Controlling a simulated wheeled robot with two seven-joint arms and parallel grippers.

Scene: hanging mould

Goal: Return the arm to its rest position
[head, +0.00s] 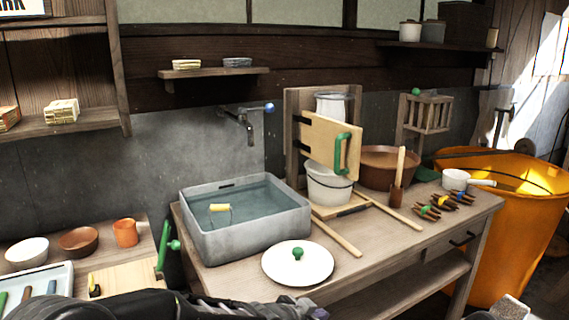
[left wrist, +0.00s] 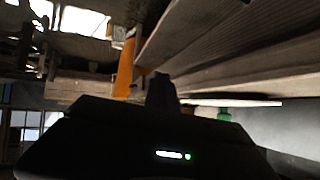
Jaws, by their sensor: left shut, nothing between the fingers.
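My left arm comes in along the bottom edge of the head view, dark and low in front of the table. My left gripper (head: 308,312) is at its right end, partly cut off by the frame edge. In the left wrist view the gripper's dark fingers (left wrist: 162,92) are together, with nothing between them. It is apart from the things on the table. My right gripper is not in view.
The wooden table (head: 372,248) holds a grey water basin (head: 243,238), a white lid with a green knob (head: 298,265) and a wooden stand with a green-handled door (head: 322,142). An orange tub (head: 505,245) stands at right. A side table with bowls is at left.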

